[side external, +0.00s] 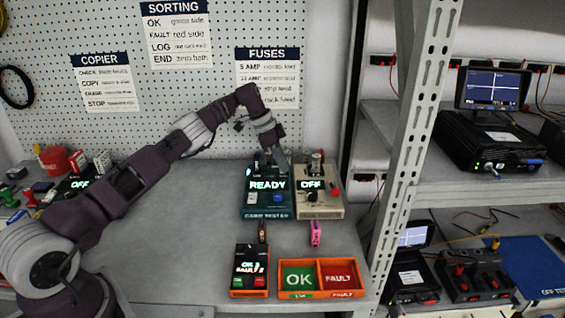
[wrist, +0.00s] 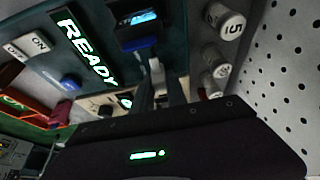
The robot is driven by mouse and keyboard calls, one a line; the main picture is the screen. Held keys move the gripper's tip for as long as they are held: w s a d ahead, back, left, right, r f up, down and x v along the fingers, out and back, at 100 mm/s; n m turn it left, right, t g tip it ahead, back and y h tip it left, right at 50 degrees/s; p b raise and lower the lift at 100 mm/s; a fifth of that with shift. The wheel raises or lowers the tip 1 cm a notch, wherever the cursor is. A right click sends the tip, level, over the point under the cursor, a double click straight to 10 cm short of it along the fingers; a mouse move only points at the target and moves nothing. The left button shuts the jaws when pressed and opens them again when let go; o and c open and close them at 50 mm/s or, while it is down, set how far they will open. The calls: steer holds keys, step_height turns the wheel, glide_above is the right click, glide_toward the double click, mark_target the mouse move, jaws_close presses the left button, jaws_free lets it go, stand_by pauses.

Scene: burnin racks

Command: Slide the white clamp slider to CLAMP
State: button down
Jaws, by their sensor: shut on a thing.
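The teal tester (side external: 266,205) stands on the bench with a lit READY display; it fills the upper left of the wrist view (wrist: 98,20). My gripper (side external: 272,163) is low over the tester's back part. In the wrist view its two dark fingers (wrist: 161,92) reach down together and are shut on a small pale piece (wrist: 154,68), which looks like the white clamp slider. The fingers hide most of it, and I cannot read any CLAMP marking. A black socket with a blue piece (wrist: 138,22) is beside the fingertips.
A beige unit (side external: 319,205) reading OFF stands against the tester's right side. A metal rack post (side external: 410,130) stands right.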

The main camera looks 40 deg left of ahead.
mark_target(270, 172)
steer(key=a, duration=0.1)
steer(key=s+a, duration=0.1)
steer(key=a, duration=0.1)
steer(key=shift+s+a+r, duration=0.1)
steer(key=shift+s+r, duration=0.25)
steer(key=shift+r, duration=0.05)
steer(key=shift+s+f, duration=0.3)
steer(key=shift+s, duration=0.15)
steer(key=c, duration=1.3)
jaws_free()
steer(key=v, duration=0.7)
steer(key=shift+s, duration=0.1)
